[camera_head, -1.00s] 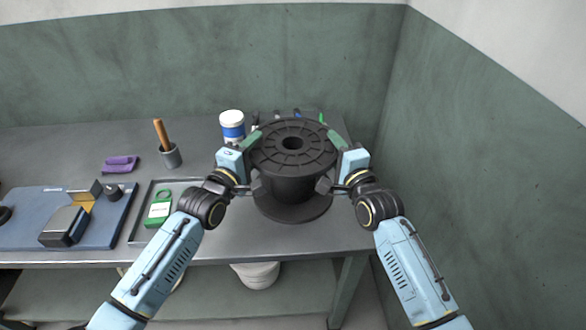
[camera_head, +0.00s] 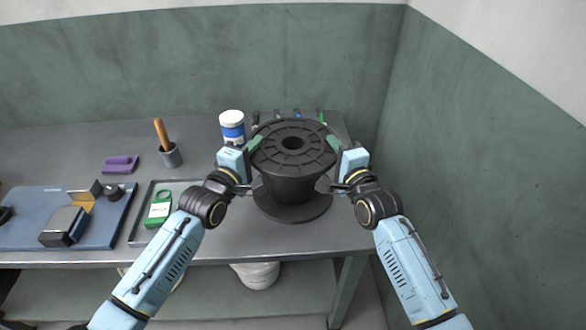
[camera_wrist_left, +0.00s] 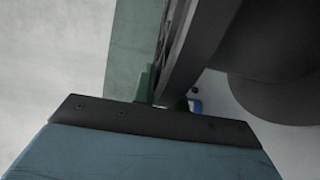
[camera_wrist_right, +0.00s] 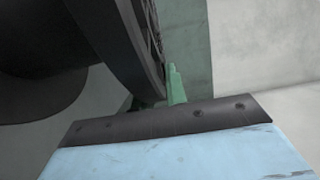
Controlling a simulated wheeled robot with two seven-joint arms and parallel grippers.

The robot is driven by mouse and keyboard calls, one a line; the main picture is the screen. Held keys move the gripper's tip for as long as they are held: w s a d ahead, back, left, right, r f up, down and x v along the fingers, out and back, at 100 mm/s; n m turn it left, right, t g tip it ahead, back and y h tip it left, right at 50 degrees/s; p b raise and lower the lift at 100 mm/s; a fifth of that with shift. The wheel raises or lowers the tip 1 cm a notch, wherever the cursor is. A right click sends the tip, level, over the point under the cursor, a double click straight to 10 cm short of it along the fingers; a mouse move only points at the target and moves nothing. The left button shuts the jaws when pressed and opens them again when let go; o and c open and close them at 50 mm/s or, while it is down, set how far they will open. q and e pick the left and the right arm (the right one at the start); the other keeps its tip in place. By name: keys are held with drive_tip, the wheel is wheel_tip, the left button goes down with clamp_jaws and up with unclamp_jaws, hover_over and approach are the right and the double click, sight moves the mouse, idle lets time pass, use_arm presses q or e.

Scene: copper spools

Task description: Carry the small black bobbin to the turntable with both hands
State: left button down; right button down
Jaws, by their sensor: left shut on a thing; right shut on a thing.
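The black bobbin (camera_head: 292,183) stands upright near the right end of the bench, with its ribbed top flange and centre hole facing up. A wide dark disc (camera_head: 292,212) shows at its foot; I cannot tell whether this is its lower flange or the turntable. My left gripper (camera_head: 253,144) is shut on the left edge of the top flange. My right gripper (camera_head: 334,144) is shut on the right edge. The bobbin's dark flange and core also fill part of the left wrist view (camera_wrist_left: 230,40) and the right wrist view (camera_wrist_right: 90,40).
A white and blue jar (camera_head: 232,127) stands behind my left gripper. Further left are a cup with a wooden handle (camera_head: 170,155), a purple block (camera_head: 120,164), a tray with a green item (camera_head: 158,208) and a blue board (camera_head: 95,230). Walls rise behind and right.

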use_arm(q)
drive_tip(key=shift+r, duration=0.15)
use_arm(e)
drive_tip(key=shift+r, duration=0.15)
